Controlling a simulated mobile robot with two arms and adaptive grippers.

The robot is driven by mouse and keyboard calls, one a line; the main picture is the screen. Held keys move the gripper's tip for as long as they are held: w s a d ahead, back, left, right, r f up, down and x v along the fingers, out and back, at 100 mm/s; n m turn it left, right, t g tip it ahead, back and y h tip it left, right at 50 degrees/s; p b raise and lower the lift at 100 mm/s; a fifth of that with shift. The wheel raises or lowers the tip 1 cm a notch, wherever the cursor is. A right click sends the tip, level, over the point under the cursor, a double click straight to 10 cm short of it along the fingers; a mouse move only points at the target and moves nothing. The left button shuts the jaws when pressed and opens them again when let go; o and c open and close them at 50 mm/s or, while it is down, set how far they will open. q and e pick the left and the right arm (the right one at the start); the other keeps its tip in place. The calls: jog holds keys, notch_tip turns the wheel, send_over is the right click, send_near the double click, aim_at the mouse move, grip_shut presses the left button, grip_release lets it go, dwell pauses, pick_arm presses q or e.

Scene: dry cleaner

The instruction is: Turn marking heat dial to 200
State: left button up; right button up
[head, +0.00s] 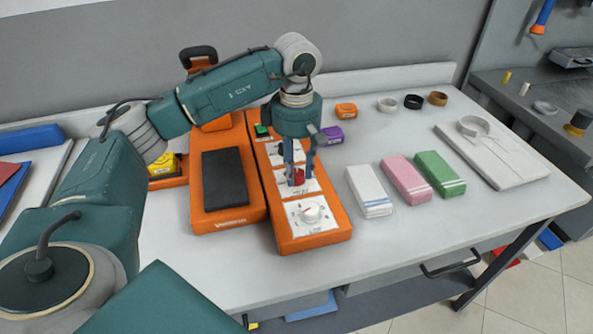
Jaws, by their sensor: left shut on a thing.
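An orange control panel (331,236) lies on the white table, with dials on white plates and a green switch (262,131) at its far end. The nearest dial has a white knob (311,212) with a red pointer. The middle dial has a red knob (298,177). My left gripper (298,176) points down over the middle dial, its fingers shut on the red knob from either side. The farthest dial (283,151) is partly hidden by the gripper. The labels are too small to read, so I cannot tell the marking heat dial or its setting. My right gripper is out of view.
An orange press with a black pad (224,178) stands left of the panel. White (370,190), pink (406,179) and green (440,174) folded cloths lie right of it. A folded shirt (490,152) and several tape rolls lie farther right and back.

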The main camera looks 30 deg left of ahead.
aim_at(296, 172)
pick_arm(q)
jog(key=shift+w+r+m, duration=0.15)
jog(key=shift+m, duration=0.45)
jog(key=o, duration=1.1)
jog(key=shift+o, duration=0.3)
notch_tip(296, 172, up, 12)
